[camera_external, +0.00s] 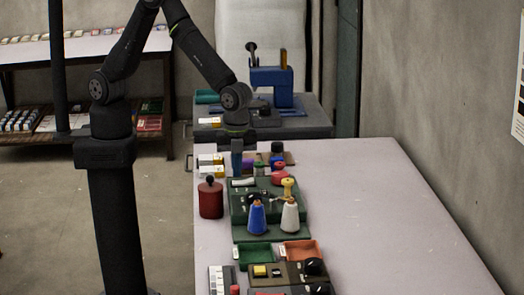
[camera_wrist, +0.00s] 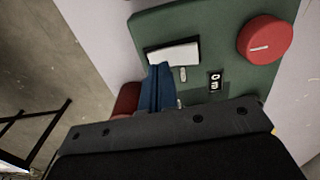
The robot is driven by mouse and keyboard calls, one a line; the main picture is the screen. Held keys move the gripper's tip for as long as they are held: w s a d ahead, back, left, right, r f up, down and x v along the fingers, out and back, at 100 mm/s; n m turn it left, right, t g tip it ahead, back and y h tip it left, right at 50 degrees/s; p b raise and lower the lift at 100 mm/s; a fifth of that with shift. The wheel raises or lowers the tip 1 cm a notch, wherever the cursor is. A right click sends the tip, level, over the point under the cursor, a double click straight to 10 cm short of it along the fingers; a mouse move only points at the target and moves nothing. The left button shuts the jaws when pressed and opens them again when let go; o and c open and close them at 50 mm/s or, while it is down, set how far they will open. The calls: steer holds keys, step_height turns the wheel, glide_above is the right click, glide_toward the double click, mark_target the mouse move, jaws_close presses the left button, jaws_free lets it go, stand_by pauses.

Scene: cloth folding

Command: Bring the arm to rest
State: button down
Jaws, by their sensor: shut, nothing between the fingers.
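My gripper (camera_external: 237,172) points straight down over the far end of the green machine (camera_external: 238,212) on the table. Its blue fingers are shut together and hold nothing. In the wrist view the shut fingers (camera_wrist: 158,72) lie in front of the machine's green top plate (camera_wrist: 215,50), close to a white rectangular plate (camera_wrist: 172,53). I cannot tell whether the fingertips touch the machine. A round red knob (camera_wrist: 265,40) sits to the right of them in that view. No cloth can be made out.
A red canister (camera_external: 210,199) stands just left of the machine. A blue cone (camera_external: 257,217) and a white cone (camera_external: 290,215) stand at its near side. Green (camera_external: 255,254) and orange (camera_external: 301,250) trays lie nearer. The table's right side (camera_external: 370,220) is clear.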

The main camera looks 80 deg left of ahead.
steer(key=shift+f, duration=0.8)
steer(key=shift+r, duration=0.15)
step_height(320, 180, up, 6)
steer(key=shift+r, duration=0.25)
steer(key=shift+s+f, duration=0.1)
steer(key=shift+f, duration=0.3)
step_height(320, 180, down, 5)
steer(key=shift+f, duration=0.25)
step_height(320, 180, up, 9)
steer(key=s+a+f, duration=0.3)
steer(key=a+f, duration=0.2)
steer(key=a, duration=0.3)
steer(key=shift+s, duration=0.4)
